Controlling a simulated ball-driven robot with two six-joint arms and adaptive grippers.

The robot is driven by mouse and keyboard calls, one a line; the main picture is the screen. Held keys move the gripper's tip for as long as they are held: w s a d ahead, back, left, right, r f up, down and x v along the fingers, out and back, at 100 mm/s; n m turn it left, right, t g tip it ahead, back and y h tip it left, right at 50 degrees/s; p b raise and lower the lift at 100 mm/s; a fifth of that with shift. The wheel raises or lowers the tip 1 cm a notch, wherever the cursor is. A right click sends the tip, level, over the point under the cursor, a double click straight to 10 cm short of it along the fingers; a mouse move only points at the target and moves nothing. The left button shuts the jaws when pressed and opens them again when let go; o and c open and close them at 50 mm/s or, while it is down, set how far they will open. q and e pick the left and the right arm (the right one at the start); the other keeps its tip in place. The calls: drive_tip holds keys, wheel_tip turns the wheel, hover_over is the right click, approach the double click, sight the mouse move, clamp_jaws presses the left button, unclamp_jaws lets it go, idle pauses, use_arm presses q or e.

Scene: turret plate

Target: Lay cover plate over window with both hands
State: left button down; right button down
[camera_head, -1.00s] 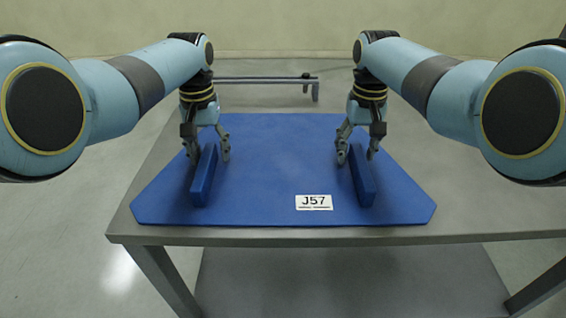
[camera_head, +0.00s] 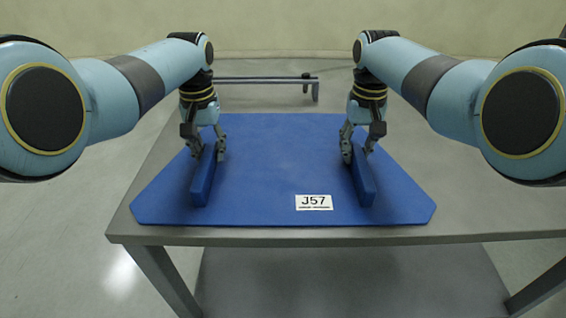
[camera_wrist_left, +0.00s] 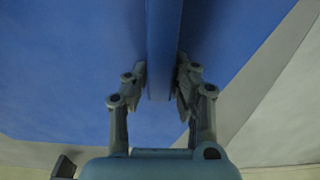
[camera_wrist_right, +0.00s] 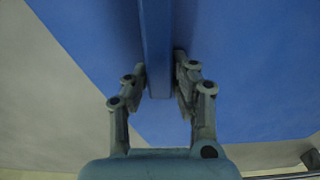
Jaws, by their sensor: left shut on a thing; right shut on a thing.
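The blue cover plate (camera_head: 268,170) lies flat on the grey table, with a white J57 label (camera_head: 314,202) near its front edge. Two raised blue bars run front to back on it, a left handle (camera_head: 203,184) and a right handle (camera_head: 362,184). My left gripper (camera_head: 208,152) is shut on the far part of the left handle; the left wrist view shows a finger on each side of the bar (camera_wrist_left: 162,50). My right gripper (camera_head: 357,154) is shut on the far part of the right handle, also seen in the right wrist view (camera_wrist_right: 157,50). No window is visible.
The grey table (camera_head: 480,212) has bare room to the right of the plate. A low grey rail (camera_head: 262,79) on short legs stands behind the plate. The plate's front edge lies close to the table's front edge.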

use_arm(q)
drive_tip(key=shift+w+r, duration=0.1)
drive_tip(key=shift+r, duration=0.05)
use_arm(e)
drive_tip(key=shift+r, duration=0.15)
